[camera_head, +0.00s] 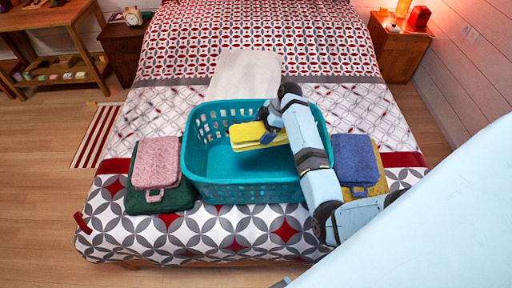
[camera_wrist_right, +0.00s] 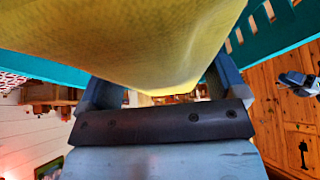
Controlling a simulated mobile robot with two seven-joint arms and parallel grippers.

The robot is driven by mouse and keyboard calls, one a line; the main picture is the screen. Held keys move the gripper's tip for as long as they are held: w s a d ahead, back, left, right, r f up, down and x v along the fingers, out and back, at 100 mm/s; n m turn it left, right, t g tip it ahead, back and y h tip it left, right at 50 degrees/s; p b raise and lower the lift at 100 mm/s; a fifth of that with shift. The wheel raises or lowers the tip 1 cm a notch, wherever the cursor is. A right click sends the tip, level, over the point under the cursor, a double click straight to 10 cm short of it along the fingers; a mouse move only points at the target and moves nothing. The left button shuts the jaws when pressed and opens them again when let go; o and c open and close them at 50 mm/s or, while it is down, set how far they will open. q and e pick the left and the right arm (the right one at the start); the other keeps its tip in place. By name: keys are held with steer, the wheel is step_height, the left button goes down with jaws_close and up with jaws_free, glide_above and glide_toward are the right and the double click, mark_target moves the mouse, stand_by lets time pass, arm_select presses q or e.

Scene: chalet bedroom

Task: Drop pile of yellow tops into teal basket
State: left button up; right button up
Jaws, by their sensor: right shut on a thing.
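The teal basket (camera_head: 240,191) stands upright on the bed. The pile of yellow tops (camera_head: 246,134) is a folded yellow stack, held over the inside of the basket, near its middle. My right gripper (camera_head: 268,117) is shut on the pile at its right end. In the right wrist view the yellow pile (camera_wrist_right: 130,40) fills the upper part between the fingers, with the teal basket rim (camera_wrist_right: 275,38) beyond it. The visible basket floor is empty. My left gripper does not show in either view.
A pink pile (camera_head: 158,163) on a green pile (camera_head: 150,204) lies left of the basket. A blue pile (camera_head: 354,158) on a mustard one lies to the right, beside my arm. A white cloth (camera_head: 246,76) lies behind the basket on the bed (camera_head: 250,235).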

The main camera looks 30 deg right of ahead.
steer(key=o, duration=0.8)
steer(key=shift+o, duration=0.2)
steer(key=shift+s+d+r, duration=0.1)
steer(key=shift+d+r, duration=0.15)
steer(key=shift+r, duration=0.2)
steer(key=v, duration=1.2)
steer(key=shift+r+b, duration=0.3)
steer(key=shift+r, duration=0.1)
steer(key=shift+s, duration=0.15)
